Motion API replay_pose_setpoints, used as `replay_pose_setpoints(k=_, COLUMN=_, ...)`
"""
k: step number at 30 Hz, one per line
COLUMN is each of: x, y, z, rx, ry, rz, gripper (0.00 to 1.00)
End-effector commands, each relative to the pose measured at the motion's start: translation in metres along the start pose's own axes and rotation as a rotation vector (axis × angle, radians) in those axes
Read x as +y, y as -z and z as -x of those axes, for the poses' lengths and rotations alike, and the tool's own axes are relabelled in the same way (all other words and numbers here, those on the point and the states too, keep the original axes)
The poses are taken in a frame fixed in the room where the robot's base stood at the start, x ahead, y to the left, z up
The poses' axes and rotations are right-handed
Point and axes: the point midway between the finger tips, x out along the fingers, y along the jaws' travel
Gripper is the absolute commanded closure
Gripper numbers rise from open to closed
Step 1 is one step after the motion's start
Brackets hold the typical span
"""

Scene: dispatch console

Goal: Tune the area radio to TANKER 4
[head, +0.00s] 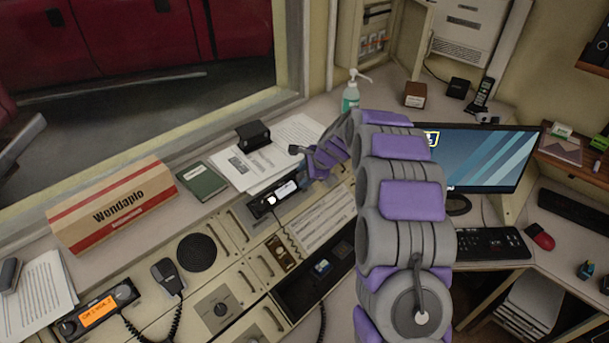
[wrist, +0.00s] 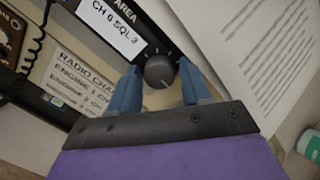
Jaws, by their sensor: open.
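The area radio (head: 272,199) is a dark unit set in the console, partly behind my gripper in the head view. In the wrist view the area radio (wrist: 95,8) has the label AREA and a white display (wrist: 112,25) that seems to read CH 6 and SQL, with an unclear last digit. Its round dark knob (wrist: 159,71) has a pale pointer mark. My gripper (wrist: 156,80) is open, with one blue finger on each side of the knob; I cannot tell whether they touch it. My gripper (head: 300,160) also shows at the radio in the head view.
A channel card (wrist: 85,75) lies beside the radio, its text partly cut off. Another radio (head: 97,312) with an orange display and a hand microphone (head: 167,275) sit at lower left. Papers (head: 240,165), a black box (head: 253,135) and a sanitizer bottle (head: 350,97) stand nearby.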

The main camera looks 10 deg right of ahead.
Motion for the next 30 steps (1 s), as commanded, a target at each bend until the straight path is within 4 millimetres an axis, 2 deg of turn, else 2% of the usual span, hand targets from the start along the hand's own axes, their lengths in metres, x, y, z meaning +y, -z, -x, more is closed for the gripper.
replay_pose_setpoints(k=2, x=0.0000, y=0.0000, z=0.0001, rx=0.000, ry=0.000, rz=0.000, gripper=0.52)
replay_pose_setpoints(k=15, x=0.0004, y=0.0001, z=-0.0001, rx=0.000, ry=-0.001, rz=0.000, gripper=0.93)
replay_pose_setpoints(k=23, x=0.0003, y=-0.0005, z=0.0000, rx=0.002, ry=-0.004, rz=0.035, gripper=0.93)
replay_pose_setpoints(k=30, x=-0.0002, y=-0.0009, z=0.0004, rx=0.010, ry=-0.012, rz=0.168, gripper=0.93)
